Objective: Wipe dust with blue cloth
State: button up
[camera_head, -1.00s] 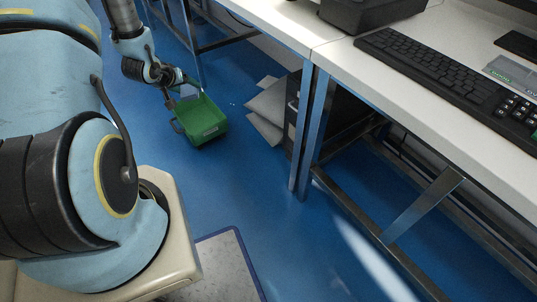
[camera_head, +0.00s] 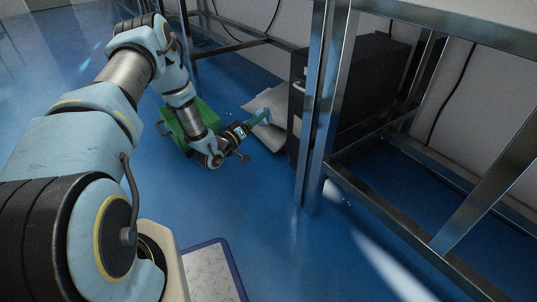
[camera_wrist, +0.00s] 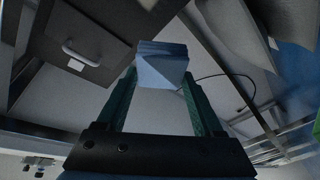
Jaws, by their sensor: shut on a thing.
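My gripper (camera_head: 252,122) is shut on the folded light-blue cloth (camera_head: 263,115). It is low under the bench, beside the grey flat sheets and to the right of the green crate. In the wrist view the cloth (camera_wrist: 162,66) sits between the two dark green fingertips and sticks out past them. I cannot make out the dust in either view now.
The green crate (camera_head: 168,119) stands on the blue floor, partly behind my arm. Grey flat sheets (camera_head: 292,95) lean by the dark cabinet (camera_head: 365,80). A metal bench leg (camera_head: 318,110) rises close on the right. The floor in front is open.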

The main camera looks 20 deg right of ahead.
jog(key=s+d+f+h+b, duration=0.2)
jog(key=d+f+b, duration=0.1)
jog(key=f+b, duration=0.45)
jog(key=d+b, duration=0.2)
jog(key=d, duration=0.4)
jog(key=shift+w+t, duration=0.3)
jog(key=shift+w, duration=0.15)
jog(key=shift+w+d+b, duration=0.2)
jog(key=shift+d+b, duration=0.2)
jog(key=shift+d, duration=0.6)
jog(key=shift+s, duration=0.1)
dwell(0.3)
